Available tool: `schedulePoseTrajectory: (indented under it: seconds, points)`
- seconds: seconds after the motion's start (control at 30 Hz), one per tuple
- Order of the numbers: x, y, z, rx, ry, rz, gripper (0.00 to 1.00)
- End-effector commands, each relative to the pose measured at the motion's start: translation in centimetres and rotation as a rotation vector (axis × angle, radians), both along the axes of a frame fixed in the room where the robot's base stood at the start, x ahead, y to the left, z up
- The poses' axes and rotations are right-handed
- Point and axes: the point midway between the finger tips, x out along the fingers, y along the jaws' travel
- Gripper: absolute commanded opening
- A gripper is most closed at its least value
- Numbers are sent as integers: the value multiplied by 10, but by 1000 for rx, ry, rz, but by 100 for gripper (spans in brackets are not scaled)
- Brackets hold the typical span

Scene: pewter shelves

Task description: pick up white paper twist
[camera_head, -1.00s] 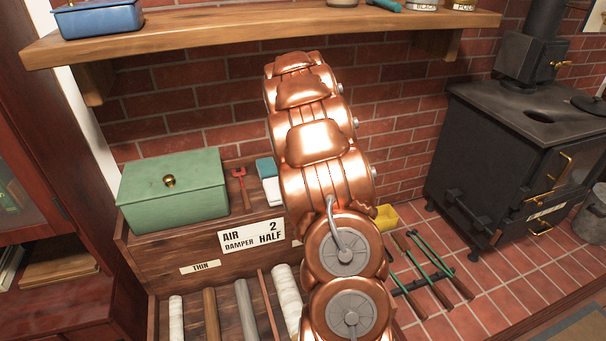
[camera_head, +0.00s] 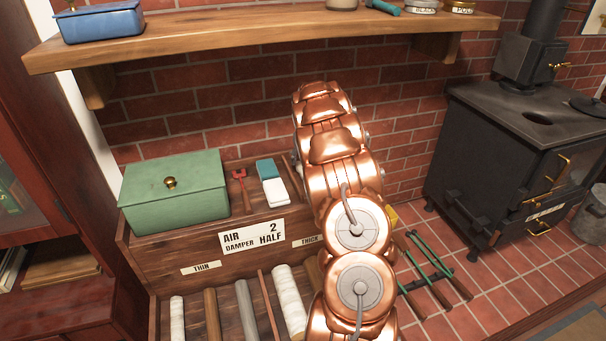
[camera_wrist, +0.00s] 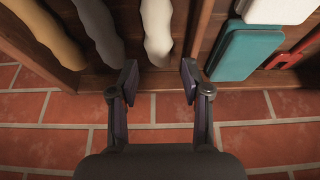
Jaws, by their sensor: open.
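The white paper twist (camera_wrist: 157,32) shows in the wrist view as a pale, slightly wavy roll in a wooden compartment, its near end close to the compartment's front edge. A grey twist (camera_wrist: 98,30) and a tan one (camera_wrist: 42,32) lie to its left. My gripper (camera_wrist: 159,82) is open and empty. Its fingertips sit just short of the twist's near end, one to each side of its line, with floor tiles seen below. In the head view my copper arm hides the gripper and this compartment.
A wooden divider (camera_wrist: 196,30) runs close right of the white twist, with a teal block (camera_wrist: 245,52) beyond. A green box (camera_head: 175,192) stands on the rack's left. More rolls, including a thick white one (camera_head: 289,300), lie in front. A black stove (camera_head: 520,130) stands right.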

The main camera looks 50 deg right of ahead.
Motion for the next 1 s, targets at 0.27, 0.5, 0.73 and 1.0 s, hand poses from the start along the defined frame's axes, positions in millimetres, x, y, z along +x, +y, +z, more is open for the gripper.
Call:
schedulePoseTrajectory:
  seconds: [0.27,0.5,0.73,1.0]
  points:
    - [5,-5,-29,5,3,-1,48]
    - [11,-7,-42,2,1,-1,48]
    - [11,-7,-42,2,0,-1,48]
    - [11,-7,-43,2,0,-1,48]
